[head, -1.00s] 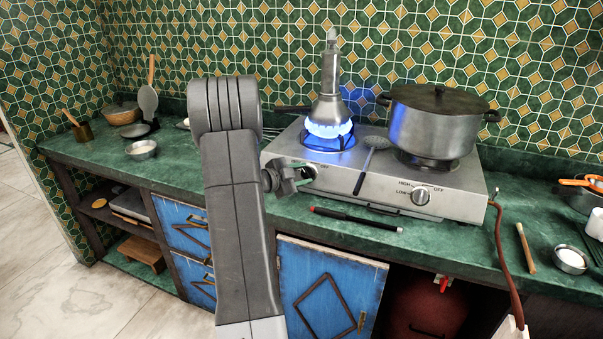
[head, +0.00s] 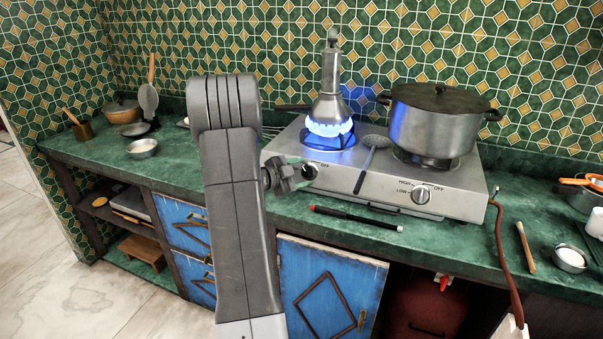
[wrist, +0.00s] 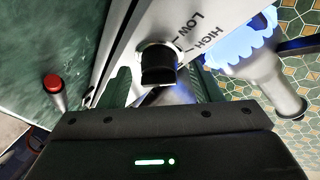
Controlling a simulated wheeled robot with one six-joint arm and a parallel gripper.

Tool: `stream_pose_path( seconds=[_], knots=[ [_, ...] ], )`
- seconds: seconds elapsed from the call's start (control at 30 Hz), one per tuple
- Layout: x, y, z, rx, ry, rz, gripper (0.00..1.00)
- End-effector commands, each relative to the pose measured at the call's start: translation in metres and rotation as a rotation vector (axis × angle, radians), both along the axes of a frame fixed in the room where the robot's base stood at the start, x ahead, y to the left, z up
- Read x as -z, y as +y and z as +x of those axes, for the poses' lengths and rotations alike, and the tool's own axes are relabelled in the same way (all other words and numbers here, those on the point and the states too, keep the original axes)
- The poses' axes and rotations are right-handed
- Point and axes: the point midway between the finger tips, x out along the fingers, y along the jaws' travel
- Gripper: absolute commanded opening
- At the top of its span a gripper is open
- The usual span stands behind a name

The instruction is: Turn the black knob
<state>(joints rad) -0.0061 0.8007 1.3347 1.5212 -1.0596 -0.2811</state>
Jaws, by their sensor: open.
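The black knob (wrist: 158,65) sits on a pale round base on the hotplate's front panel, beside the LOW and HIGH marks. In the head view the black knob (head: 310,171) is at the panel's left end, partly behind my gripper. My gripper (wrist: 159,88) is open, with one green finger on each side of the knob in the wrist view. I cannot tell whether either finger touches it. In the head view my gripper (head: 292,174) is at the panel, its fingers mostly hidden. The hotplate (head: 385,196) has its left burner lit with a blue flame (head: 329,129).
A metal pot (head: 325,108) stands over the flame and a lidded pot (head: 432,125) on the right burner. A slotted spoon (head: 367,160) lies between them. A black pen-like stick with a red end (head: 355,217) lies on the counter in front. A silver knob (head: 421,195) is further right.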

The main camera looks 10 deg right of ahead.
Motion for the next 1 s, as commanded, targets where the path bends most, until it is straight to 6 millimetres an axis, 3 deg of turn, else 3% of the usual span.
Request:
stream_pose_path(
  seconds=[0.6,1.0],
  knots=[
    [-0.027,0.104,-0.051,-0.004,-0.001,-0.001,0.58],
    [-0.031,0.117,-0.059,-0.001,0.0,-0.001,0.58]
  ],
)
